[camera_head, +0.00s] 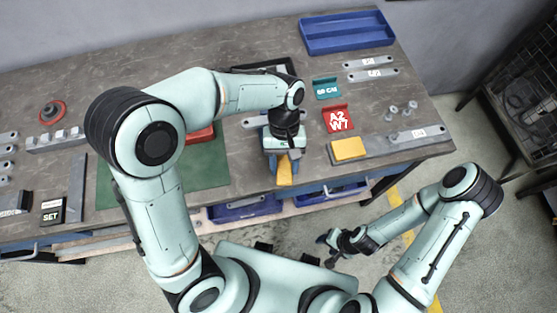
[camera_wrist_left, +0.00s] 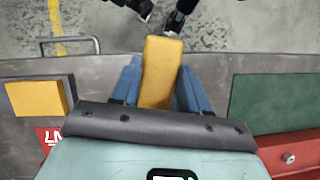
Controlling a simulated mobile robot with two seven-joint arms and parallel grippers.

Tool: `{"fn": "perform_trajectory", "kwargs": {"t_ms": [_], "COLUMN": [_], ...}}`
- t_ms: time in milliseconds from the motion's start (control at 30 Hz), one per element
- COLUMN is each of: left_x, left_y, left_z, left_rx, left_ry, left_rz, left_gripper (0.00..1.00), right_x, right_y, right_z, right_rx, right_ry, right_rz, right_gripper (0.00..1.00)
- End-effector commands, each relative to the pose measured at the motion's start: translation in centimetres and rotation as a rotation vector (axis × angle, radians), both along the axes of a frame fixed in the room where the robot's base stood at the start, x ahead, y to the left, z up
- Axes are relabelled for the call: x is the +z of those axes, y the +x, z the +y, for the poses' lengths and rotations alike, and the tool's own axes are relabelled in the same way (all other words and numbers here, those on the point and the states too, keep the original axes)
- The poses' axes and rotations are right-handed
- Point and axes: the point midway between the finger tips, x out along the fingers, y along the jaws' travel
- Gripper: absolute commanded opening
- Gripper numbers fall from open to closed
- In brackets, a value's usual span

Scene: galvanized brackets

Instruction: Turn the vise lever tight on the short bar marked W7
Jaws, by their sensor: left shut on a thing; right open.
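My left gripper (camera_head: 284,168) is shut on a yellow block (camera_wrist_left: 161,72). The block sits between its blue fingers and points toward the table's front edge. A red part (camera_head: 200,134) on the green mat (camera_head: 205,172) is mostly hidden behind my left arm. It may be the vise; I cannot make out a lever. A red sign (camera_head: 337,120) on the table reads "A2 W7". A grey bar (camera_head: 255,122) lies partly behind my left gripper, and I cannot read a W7 mark on any bar. My right gripper (camera_head: 332,248) is open and empty, off the table's front edge.
A second yellow block (camera_head: 348,149) lies right of my left gripper, beside a grey plate (camera_head: 405,139). A teal sign (camera_head: 327,88), labelled bars (camera_head: 373,74) and several bolts (camera_head: 402,109) lie nearby. A blue tray (camera_head: 347,34) is at the back. Blue bins (camera_head: 245,208) sit below.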

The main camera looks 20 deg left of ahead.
Motion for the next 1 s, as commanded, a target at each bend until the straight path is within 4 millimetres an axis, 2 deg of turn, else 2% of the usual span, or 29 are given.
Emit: {"fn": "perform_trajectory", "kwargs": {"t_ms": [400,933,967,1000], "left_x": [0.1,0.0,0.0,0.0], "left_y": [0.5,0.6,0.6,0.6], "left_z": [-1.0,-1.1,-1.1,-1.1], "left_rx": [0.18,0.208,0.209,0.209], "left_ry": [0.0,0.0,-0.001,-0.001], "left_rz": [-0.003,-0.002,-0.003,-0.003], "left_gripper": [0.0,0.0,0.48,0.61], "right_x": [0.2,0.2,0.2,0.2], "right_y": [0.1,0.1,0.1,0.1], "right_z": [0.0,0.0,0.0,0.0], "right_rx": [0.0,0.0,0.0,0.0], "right_ry": [0.0,0.0,0.0,0.0], "right_rz": [-0.001,-0.001,-0.001,-0.001], "right_gripper": [0.52,0.52,0.52,0.52]}}
